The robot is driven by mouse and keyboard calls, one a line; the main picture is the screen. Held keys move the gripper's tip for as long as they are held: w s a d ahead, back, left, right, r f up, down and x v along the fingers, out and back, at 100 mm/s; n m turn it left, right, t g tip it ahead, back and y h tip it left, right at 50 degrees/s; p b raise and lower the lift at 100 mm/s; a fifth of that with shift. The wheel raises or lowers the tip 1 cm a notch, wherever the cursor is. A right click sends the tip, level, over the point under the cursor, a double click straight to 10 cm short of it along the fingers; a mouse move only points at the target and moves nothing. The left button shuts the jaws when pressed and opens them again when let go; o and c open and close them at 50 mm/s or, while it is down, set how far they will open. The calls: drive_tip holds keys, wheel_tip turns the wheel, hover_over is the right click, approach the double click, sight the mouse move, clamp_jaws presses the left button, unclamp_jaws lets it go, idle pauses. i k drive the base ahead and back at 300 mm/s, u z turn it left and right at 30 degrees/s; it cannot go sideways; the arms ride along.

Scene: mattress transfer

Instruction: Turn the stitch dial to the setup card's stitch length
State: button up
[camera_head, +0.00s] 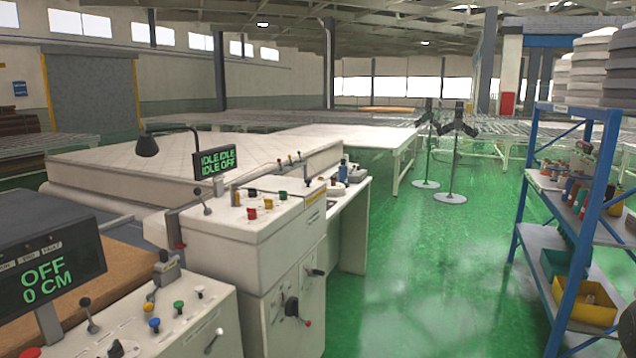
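A white machine cabinet (262,270) stands left of centre, with coloured buttons and levers on top. A round black knob (291,306) sits on its front face, beside a red-tipped lever (306,322). It may be the stitch dial, but I cannot read any markings on it. A second black handle (316,272) is higher on the same front. A small display (213,161) above the cabinet reads IDLE IDLE, IDLE OFF. I cannot make out a setup card with a readable stitch length. My gripper is not in view.
Another control panel (130,325) with levers is at the lower left, under a display (48,272) reading OFF, 0 CM. A quilted mattress (130,170) lies behind. A blue shelf rack (586,220) stands right. Green floor (430,270) is open between.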

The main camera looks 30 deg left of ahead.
sight(252, 193)
drive_tip(key=u, duration=0.15)
drive_tip(key=i, duration=1.05)
drive_tip(key=u, duration=0.55)
